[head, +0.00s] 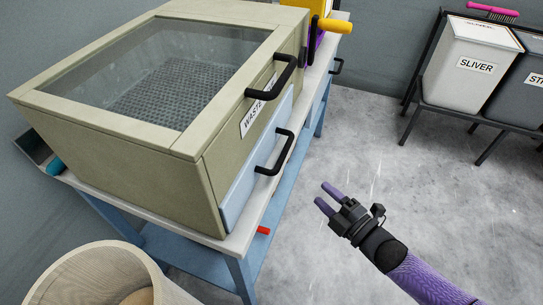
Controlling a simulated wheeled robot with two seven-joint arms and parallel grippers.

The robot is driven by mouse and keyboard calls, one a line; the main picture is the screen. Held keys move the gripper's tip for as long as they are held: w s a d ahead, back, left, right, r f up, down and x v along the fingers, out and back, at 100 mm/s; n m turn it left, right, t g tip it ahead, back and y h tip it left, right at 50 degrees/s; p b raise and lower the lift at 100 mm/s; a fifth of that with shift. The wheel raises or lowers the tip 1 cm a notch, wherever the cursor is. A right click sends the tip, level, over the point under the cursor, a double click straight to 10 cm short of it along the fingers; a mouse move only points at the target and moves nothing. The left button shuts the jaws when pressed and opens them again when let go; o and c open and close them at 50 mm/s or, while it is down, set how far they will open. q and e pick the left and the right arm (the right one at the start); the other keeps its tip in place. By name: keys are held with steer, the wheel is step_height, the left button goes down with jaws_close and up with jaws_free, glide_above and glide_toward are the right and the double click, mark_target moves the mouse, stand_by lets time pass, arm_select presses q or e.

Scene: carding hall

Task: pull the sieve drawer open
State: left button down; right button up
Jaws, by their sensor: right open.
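The sieve drawer (240,192) has a pale blue front set low in the beige box (120,160), and it looks shut. A black bar handle (281,154) is on the drawer front. Above it, a second black handle (279,77) is on the beige upper part, next to a label that reads WASTE. A mesh (172,92) shows through the clear window on top. My right gripper (327,198) is open and empty, over the floor to the right of the drawer handle and apart from it. My left gripper is not in view.
The box stands on a bench with a pale top (205,239) and blue legs. A wooden tub (105,277) stands at the front left. A white SLIVER bin (470,65) and a dark bin (517,92) sit on a rack at the right. The floor (375,135) between is clear.

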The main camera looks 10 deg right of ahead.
mark_target(285, 151)
steer(key=w+a+r+n+y, duration=0.1)
steer(key=w+a+r, duration=0.1)
steer(key=w, duration=0.1)
steer(key=w+a+r+n+y+b, duration=0.1)
steer(key=w+a+r, duration=0.1)
steer(key=w, duration=0.1)
steer(key=w+a+r+n+y+b, duration=0.1)
steer(key=w+a+r, duration=0.1)
steer(key=w+a, duration=0.1)
steer(key=shift+a+r+n+t, duration=0.1)
steer(key=shift+r+n+t, duration=0.1)
steer(key=shift+n+t, duration=0.1)
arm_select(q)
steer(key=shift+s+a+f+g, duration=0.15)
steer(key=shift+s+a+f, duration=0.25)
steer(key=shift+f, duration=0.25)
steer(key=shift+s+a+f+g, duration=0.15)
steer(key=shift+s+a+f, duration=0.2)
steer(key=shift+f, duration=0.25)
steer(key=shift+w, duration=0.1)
arm_select(e)
steer(key=shift+c, duration=0.8)
jaws_close()
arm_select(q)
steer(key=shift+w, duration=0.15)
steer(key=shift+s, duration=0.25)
